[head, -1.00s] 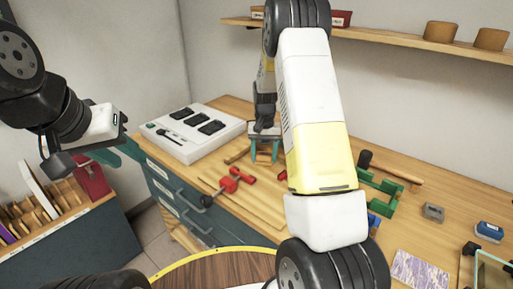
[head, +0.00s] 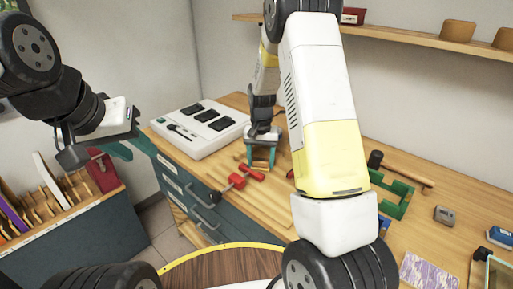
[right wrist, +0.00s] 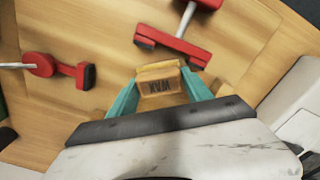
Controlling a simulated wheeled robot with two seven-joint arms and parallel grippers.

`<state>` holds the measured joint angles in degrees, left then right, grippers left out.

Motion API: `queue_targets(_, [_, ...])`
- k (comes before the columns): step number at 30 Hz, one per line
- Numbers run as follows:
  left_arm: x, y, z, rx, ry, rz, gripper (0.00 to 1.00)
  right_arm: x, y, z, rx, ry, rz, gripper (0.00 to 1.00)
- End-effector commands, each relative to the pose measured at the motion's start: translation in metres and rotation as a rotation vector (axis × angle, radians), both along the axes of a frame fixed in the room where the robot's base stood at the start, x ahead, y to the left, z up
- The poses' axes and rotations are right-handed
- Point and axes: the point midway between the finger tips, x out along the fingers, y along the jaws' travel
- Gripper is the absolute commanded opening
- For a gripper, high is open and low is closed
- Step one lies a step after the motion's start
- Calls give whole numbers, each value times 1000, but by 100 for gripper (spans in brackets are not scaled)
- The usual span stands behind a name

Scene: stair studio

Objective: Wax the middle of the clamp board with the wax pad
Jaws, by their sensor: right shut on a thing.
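The wax pad (right wrist: 160,86), a small tan block marked WAX, is between the teal fingers of my right gripper (right wrist: 162,88) in the right wrist view. My right gripper (head: 262,154) is shut on the pad, over the back part of the clamp board (head: 262,206). The board is pale wood with red clamps (head: 237,180). It also shows in the right wrist view (right wrist: 105,100) beneath the pad. I cannot tell whether the pad touches it. My right arm hides part of the board in the head view. My left gripper (head: 118,149) is off the bench at the left; its opening is unclear.
A white case (head: 198,128) with black items stands behind the board. A mallet (head: 400,170), a green frame (head: 396,198), a grey block (head: 445,215) and a purple patterned sheet (head: 425,272) lie right. A wall shelf (head: 400,37) runs above. A rack (head: 60,205) stands left.

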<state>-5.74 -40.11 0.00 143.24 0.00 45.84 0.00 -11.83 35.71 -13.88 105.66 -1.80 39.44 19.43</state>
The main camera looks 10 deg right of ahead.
Motion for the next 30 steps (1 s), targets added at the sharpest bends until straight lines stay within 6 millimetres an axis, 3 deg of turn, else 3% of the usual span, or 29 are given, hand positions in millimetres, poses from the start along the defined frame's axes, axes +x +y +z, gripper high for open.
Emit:
queue_targets(8, [0,0,0,0,0,0,36,9,8,-1,0,0,-1,14])
queue_targets(11, [0,0,0,0,0,0,36,15,12,-2,0,-2,-1,0])
queue_targets(14, [0,0,0,0,0,0,36,17,14,-2,2,-2,-1,0])
queue_targets(30, [0,0,0,0,0,0,36,38,-17,0,0,1,-2,0])
